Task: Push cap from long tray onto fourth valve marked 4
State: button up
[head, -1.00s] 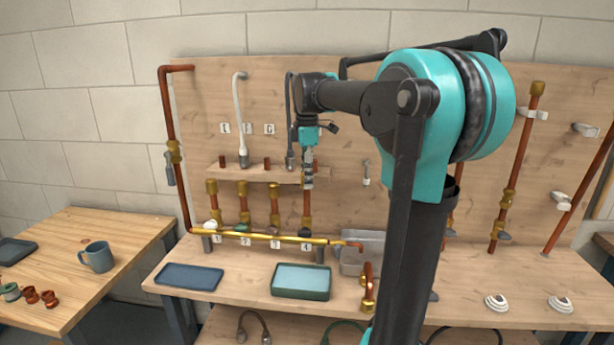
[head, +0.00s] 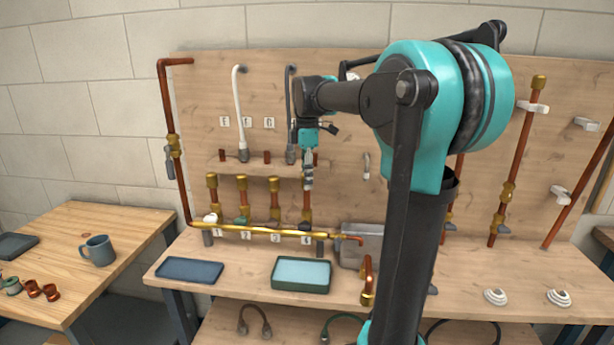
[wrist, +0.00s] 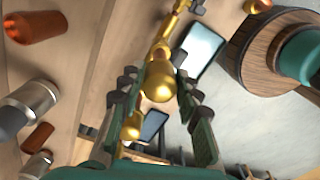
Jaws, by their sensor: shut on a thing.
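My gripper (head: 308,184) points down at the top of the fourth upright copper pipe (head: 307,206), above the tag marked 4 (head: 306,239). In the wrist view its dark, ridged fingers (wrist: 160,98) lie on either side of a rounded brass cap (wrist: 160,82), and they are shut on it. The cap lines up with the brass manifold below. The fingers hide the join, so I cannot tell whether the cap is seated. The long blue tray (head: 188,270) on the bench looks empty.
A shelf (head: 235,168) with copper stubs and hose ends lies close behind the gripper. Three brass-topped pipes (head: 241,184) stand to its left. A green tray (head: 302,288) and a grey bin (head: 362,258) are on the bench. A mug (head: 98,250) stands on the left table.

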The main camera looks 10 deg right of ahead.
jog(key=shift+f, duration=0.85)
jog(key=o, duration=1.3)
jog(key=shift+c, duration=0.2)
notch_tip(320, 180, up, 12)
jog(key=shift+r, duration=3)
jog(key=shift+s, duration=0.1)
